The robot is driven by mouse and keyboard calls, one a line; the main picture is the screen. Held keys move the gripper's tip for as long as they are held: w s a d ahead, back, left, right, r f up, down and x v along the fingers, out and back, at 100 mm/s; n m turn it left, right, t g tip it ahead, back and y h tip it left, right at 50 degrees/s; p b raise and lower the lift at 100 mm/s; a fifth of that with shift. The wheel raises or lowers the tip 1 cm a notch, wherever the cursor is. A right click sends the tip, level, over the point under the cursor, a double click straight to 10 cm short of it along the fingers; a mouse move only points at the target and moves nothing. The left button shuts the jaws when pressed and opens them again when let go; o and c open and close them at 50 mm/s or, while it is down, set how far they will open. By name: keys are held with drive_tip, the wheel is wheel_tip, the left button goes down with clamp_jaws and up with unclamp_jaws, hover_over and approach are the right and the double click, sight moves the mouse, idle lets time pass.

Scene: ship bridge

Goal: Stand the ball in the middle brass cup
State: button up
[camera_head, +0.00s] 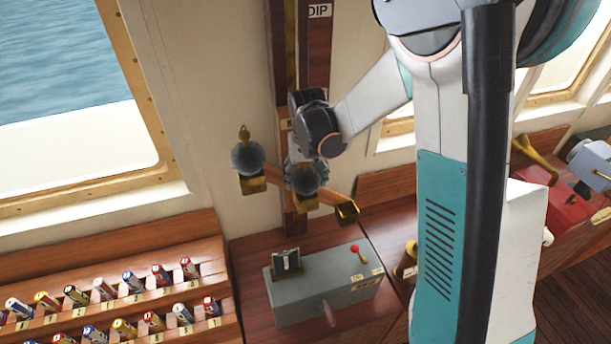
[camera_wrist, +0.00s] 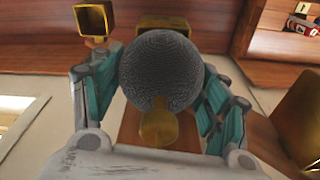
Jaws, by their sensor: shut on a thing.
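My gripper (camera_wrist: 160,95) is shut on a dark grey ball (camera_wrist: 160,70), one finger on each side. The ball's brass knob (camera_wrist: 158,128) points toward the wrist camera. In the head view the held ball (camera_head: 306,179) is right at the middle brass cup (camera_head: 306,202), which shows just below it. In the wrist view part of this cup (camera_wrist: 165,22) shows behind the ball. I cannot tell whether the ball rests in it or hangs just above. A second grey ball (camera_head: 247,157) with a brass ring stands in the left cup (camera_head: 252,184). The right cup (camera_head: 347,212) is empty.
The cups sit on a wooden arm (camera_head: 272,189) on a wall post. Below is a grey box (camera_head: 325,290) with a red-knobbed lever on a wooden counter. A rack of several labelled cylinders (camera_head: 105,289) is at lower left. A window (camera_head: 75,100) is at left.

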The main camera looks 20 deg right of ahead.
idle(0.3)
drive_tip(key=o, duration=1.2)
drive_tip(key=r, duration=0.4)
drive_tip(key=s+r, duration=0.1)
drive_tip(key=r, duration=0.7)
drive_tip(key=shift+s+a, duration=0.15)
drive_tip(key=shift+s, duration=0.1)
drive_tip(key=s+f+t+b, duration=0.2)
drive_tip(key=s+f+b, duration=0.5)
drive_tip(key=b, duration=0.2)
drive_tip(key=s+f+n+t+b, duration=0.1)
drive_tip(key=s+f+t+b, duration=0.1)
drive_tip(key=s+f+b, duration=0.5)
drive_tip(key=s+f+n+t+b, duration=0.1)
drive_tip(key=s+f+b, duration=0.7)
drive_tip(key=b, duration=0.4)
drive_tip(key=shift+f+t, duration=0.4)
drive_tip(key=shift+f, duration=0.15)
